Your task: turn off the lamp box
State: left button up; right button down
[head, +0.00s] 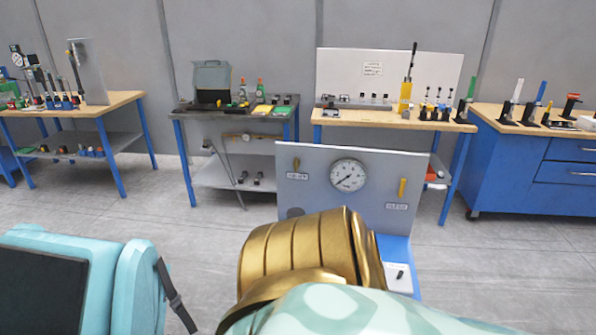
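I cannot pick out a lamp box for certain. A small white box or plate with a dark mark or switch (398,277) sits low on a blue surface, right of centre, partly hidden by a gold ribbed form. Above it stands a grey panel (330,212) with a round white dial (348,175). The panel has a small brass-coloured handle (296,163) at upper left and an upright yellow handle (402,188) at right, each with a label below it. No lit lamp is evident. Neither of my grippers shows in the head view.
The gold ribbed form (300,250) and a pale green patterned part (340,310) block the bottom centre. A teal padded shape (140,285) with a black strap fills the lower left. Workbenches with levers line the back wall. Grey floor (500,270) is clear at right.

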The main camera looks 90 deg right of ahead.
aim_at(404, 286)
jog(key=z, duration=3)
